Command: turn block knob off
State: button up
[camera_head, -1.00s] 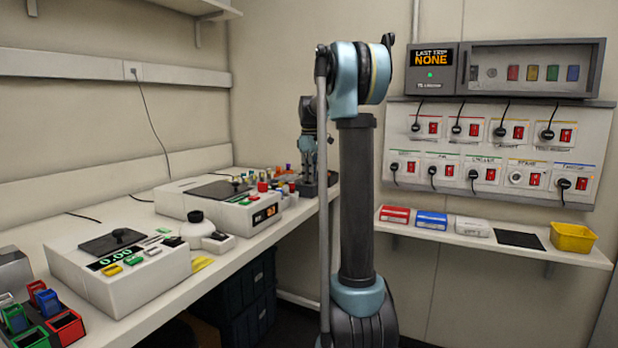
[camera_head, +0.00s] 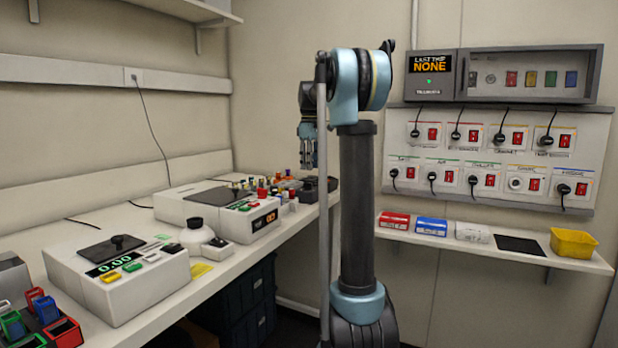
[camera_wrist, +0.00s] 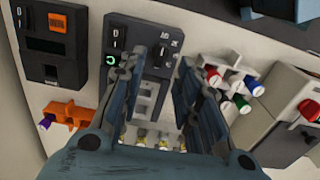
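A dark block device (camera_wrist: 148,92) lies under my gripper in the wrist view. It has a black knob (camera_wrist: 163,54) on its control panel and a small green-lit ring (camera_wrist: 110,60) at the panel's left. The device also shows at the bench's far end in the head view (camera_head: 325,188). My gripper (camera_wrist: 161,62) is open and empty, with its two fingers apart over the device. The knob shows between and beyond the fingers; I cannot tell its exact setting. In the head view my gripper (camera_head: 308,162) points down above the bench.
Several yellow-topped vials (camera_wrist: 150,137) sit close to the fingers. An orange holder (camera_wrist: 68,115) stands left of the device, and a white rack with coloured caps (camera_wrist: 232,88) stands right.

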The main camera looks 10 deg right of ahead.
jog(key=shift+r, duration=2.45)
jog(key=s+f+m, duration=0.2)
jog(key=s+f, duration=0.2)
jog(key=s, duration=0.5)
jog(key=s+f+m+t, duration=0.1)
jog(key=s+f+m, duration=0.1)
jog(key=s+f, duration=0.45)
jog(key=s+f+m, duration=0.2)
jog(key=s+f, duration=0.1)
jog(key=s, duration=0.7)
jog(key=s+f+m+t, duration=0.1)
jog(key=s+f+m, duration=0.3)
jog(key=s+f, duration=1.4)
notch_tip(320, 180, down, 4)
jog(key=shift+s+r+m, duration=0.2)
jog(key=shift+r+m, duration=0.05)
jog(key=shift+m, duration=0.15)
jog(key=shift+a, duration=0.1)
jog(key=shift+w+f, duration=0.2)
jog(key=shift+w, duration=0.3)
